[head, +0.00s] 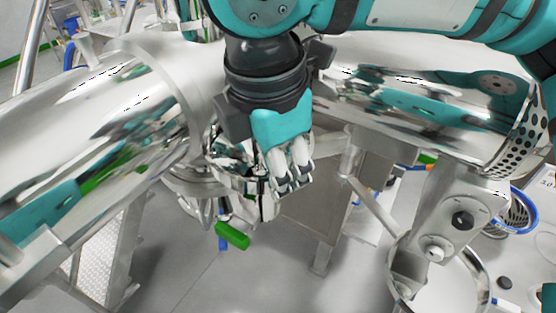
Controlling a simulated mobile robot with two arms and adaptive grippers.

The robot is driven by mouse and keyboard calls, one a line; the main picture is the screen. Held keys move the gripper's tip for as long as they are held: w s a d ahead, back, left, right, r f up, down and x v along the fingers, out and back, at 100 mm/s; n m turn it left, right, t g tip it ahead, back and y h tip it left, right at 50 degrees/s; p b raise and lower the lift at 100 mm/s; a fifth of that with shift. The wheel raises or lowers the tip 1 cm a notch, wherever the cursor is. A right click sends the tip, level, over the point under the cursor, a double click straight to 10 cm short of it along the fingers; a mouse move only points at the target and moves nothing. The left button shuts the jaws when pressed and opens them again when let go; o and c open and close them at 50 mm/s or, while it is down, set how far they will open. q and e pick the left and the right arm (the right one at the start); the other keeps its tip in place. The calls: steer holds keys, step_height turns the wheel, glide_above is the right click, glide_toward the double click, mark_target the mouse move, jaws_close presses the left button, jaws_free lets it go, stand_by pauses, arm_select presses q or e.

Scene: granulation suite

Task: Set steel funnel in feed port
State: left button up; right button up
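One of my grippers (293,178) is in the middle of the head view. Its teal arm comes in from the upper right, so I take it as my right one. It points down, with its two pale fingertips close together. I cannot tell whether they are shut or hold anything. Behind and below it is a shiny steel assembly (236,182) with a green handle (232,235). I cannot clearly pick out the steel funnel or the feed port among the reflective metal. My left gripper is not in view.
A large polished steel drum (95,140) fills the left, and another steel body (425,115) lies at the right, with a perforated end. Grey floor (200,280) is open below.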

step_height(320, 180, up, 12)
steer(key=s+a, duration=0.1)
steer(key=s, duration=0.1)
stand_by(0.4)
steer(key=shift+f, duration=0.1)
